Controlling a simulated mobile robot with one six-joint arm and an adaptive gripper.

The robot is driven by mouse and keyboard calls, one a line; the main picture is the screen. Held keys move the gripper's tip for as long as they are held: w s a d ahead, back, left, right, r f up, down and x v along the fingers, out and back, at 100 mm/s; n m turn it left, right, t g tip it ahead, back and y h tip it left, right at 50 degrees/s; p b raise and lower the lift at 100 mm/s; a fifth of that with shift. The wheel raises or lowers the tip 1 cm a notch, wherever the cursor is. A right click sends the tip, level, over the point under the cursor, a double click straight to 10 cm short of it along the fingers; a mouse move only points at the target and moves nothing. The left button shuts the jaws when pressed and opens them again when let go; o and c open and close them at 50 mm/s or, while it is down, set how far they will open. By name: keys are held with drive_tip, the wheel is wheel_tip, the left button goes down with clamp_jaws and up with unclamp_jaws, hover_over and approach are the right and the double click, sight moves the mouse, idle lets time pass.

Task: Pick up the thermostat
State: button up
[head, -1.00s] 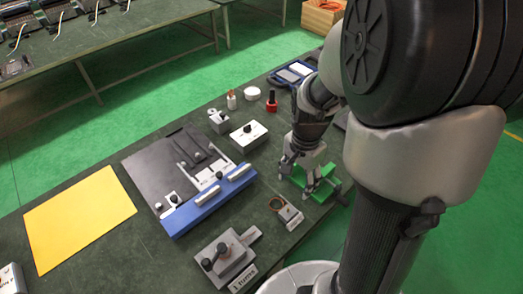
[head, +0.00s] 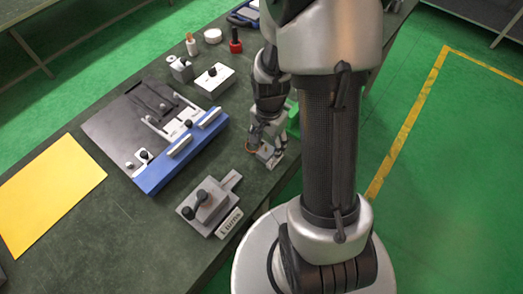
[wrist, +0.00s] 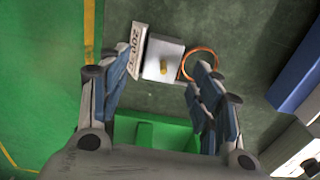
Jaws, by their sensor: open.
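The thermostat (wrist: 158,48) is a small grey box with a brass knob, a white label plate and a copper coil (wrist: 199,64) on its right side in the wrist view. It sits on the dark green table near its edge; in the head view it is partly hidden (head: 270,156) under my gripper (head: 262,136). In the wrist view my gripper (wrist: 160,80) is open and empty. Its fingers point towards the box, one on each side, with the coil by the right finger. Contact cannot be told.
A green stand (wrist: 165,130) lies close behind the thermostat, between the fingers in the wrist view. A blue-edged fixture (head: 180,150) and a grey lever block (head: 205,203) stand nearby. A white box (head: 215,80) and a yellow sheet (head: 48,195) lie farther off.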

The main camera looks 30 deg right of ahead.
sight(267, 150)
wheel_tip(267, 150, down, 3)
drive_tip(key=shift+f+b, duration=0.1)
drive_tip(key=shift+b, duration=0.3)
drive_tip(key=c, duration=1.3)
drive_tip(key=shift+r, duration=0.2)
